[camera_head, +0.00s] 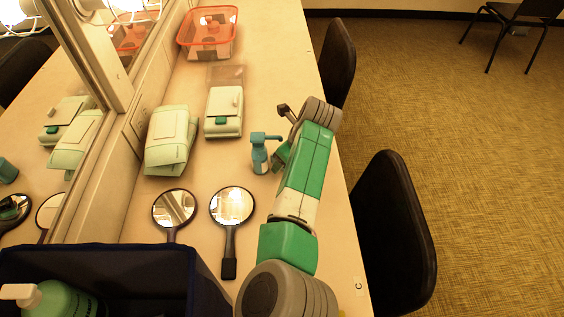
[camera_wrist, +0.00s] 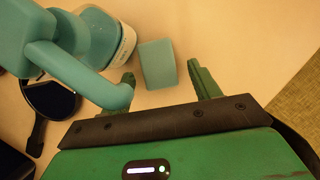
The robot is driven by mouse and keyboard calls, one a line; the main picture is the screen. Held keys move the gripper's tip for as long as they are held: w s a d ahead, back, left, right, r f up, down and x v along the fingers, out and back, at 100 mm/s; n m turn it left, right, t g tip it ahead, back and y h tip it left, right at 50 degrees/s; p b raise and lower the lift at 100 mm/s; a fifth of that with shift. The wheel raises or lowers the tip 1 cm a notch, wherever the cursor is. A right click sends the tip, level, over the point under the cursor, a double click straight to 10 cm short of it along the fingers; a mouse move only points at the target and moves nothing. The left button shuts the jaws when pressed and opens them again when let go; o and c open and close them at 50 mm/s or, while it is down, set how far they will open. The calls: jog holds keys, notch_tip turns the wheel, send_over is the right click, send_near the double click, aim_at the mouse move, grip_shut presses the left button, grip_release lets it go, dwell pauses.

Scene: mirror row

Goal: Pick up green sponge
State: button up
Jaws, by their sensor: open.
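The green sponge (camera_wrist: 158,64) is a small teal-green block on the pale counter in the wrist view. It stands just ahead of my gripper (camera_wrist: 166,82), roughly between the lines of the two green fingers, closer to the left one. The fingers are apart with nothing between them, so the gripper is open. In the head view I cannot make out the sponge; my arm covers that part of the counter, and most of the gripper is hidden too.
A teal pump bottle (camera_head: 260,155) stands close on the left; its nozzle reaches near the left finger in the wrist view (camera_wrist: 98,40). Two hand mirrors (camera_head: 233,205) (camera_head: 174,208), a dark bin (camera_head: 190,270), pale green cases (camera_head: 170,138) (camera_head: 223,110) and a red basket (camera_head: 207,35) share the counter.

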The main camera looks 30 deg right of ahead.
jog(key=c, duration=1.1)
notch_tip(320, 180, up, 5)
jog(key=p, duration=0.6)
jog(key=shift+s+a+f, duration=0.1)
jog(key=shift+s+f, duration=0.05)
jog(key=shift+f, duration=0.05)
jog(key=s+a+p, duration=0.1)
jog(key=s+p, duration=0.3)
jog(key=p, duration=0.3)
jog(key=s+a+p, duration=0.2)
jog(key=s+p, duration=0.3)
jog(key=p, duration=0.2)
jog(key=s+a+r+p, duration=0.1)
jog(key=s+a+p, duration=0.1)
jog(key=s+p, duration=0.2)
jog(key=shift+s+a+p, duration=0.2)
jog(key=shift+s+p, duration=0.1)
jog(key=shift+p, duration=1.45)
jog(key=shift+s+a+f+p, duration=0.15)
jog(key=shift+s+f+p, duration=0.15)
jog(key=shift+s, duration=0.15)
